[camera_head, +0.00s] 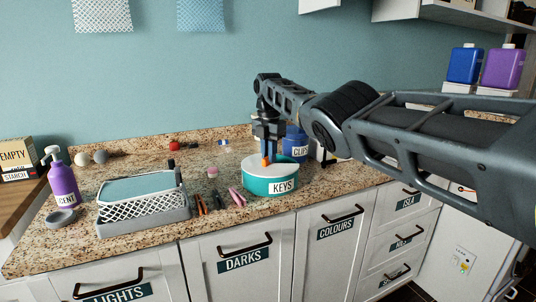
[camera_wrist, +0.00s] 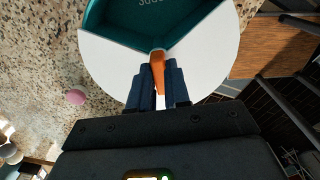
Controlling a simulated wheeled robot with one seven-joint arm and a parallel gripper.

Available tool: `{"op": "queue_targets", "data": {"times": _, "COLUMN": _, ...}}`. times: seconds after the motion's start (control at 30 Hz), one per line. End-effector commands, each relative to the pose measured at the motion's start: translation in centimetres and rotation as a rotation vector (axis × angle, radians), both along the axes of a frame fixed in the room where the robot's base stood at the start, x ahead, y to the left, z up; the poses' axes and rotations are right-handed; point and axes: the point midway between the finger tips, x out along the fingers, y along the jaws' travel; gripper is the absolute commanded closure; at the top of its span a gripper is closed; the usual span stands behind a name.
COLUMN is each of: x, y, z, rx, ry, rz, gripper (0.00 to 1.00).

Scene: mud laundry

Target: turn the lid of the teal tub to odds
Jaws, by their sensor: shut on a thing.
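The teal tub (camera_head: 258,184) stands on the counter, with a KEYS label on its front wall. Its round white lid (camera_head: 254,166) has an orange handle (camera_head: 265,161) at the middle. My gripper (camera_head: 265,152) points down over the lid and is shut on the orange handle. In the wrist view the white lid (camera_wrist: 212,55) has a wedge-shaped opening at the top. Through it shows a teal compartment (camera_wrist: 125,22) with upside-down lettering, partly cut off, that seems to read ODDS. The handle (camera_wrist: 157,70) sits between my fingers (camera_wrist: 158,84).
A blue tub (camera_head: 296,144) marked CLIPS stands close behind, partly hidden by my arm. Pens (camera_head: 237,196) and a pink round thing (camera_head: 212,171) lie left of the teal tub. A grey basket (camera_head: 145,208) and purple bottle (camera_head: 62,185) stand further left.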

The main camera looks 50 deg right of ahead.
Motion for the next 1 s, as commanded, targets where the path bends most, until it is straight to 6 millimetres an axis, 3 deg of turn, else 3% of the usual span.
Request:
{"op": "queue_targets", "data": {"times": 0.13, "x": 0.1, "y": 0.3, "z": 0.0, "rx": 0.006, "ry": 0.001, "rz": 0.003, "gripper": 1.0}}
{"op": "queue_targets", "data": {"times": 0.17, "x": 0.1, "y": 0.3, "z": 0.0, "rx": 0.006, "ry": 0.001, "rz": 0.003, "gripper": 0.81}}
{"op": "queue_targets", "data": {"times": 0.4, "x": 0.1, "y": 0.2, "z": 0.0, "rx": 0.003, "ry": 0.0, "rz": 0.001, "gripper": 0.58}}
{"op": "queue_targets", "data": {"times": 0.73, "x": 0.1, "y": 0.1, "z": 0.6, "rx": 0.001, "ry": -0.002, "rz": 0.0, "gripper": 0.57}}
{"op": "queue_targets", "data": {"times": 1.0, "x": 0.1, "y": 0.1, "z": 4.6, "rx": 0.001, "ry": -0.003, "rz": 0.0, "gripper": 0.57}}
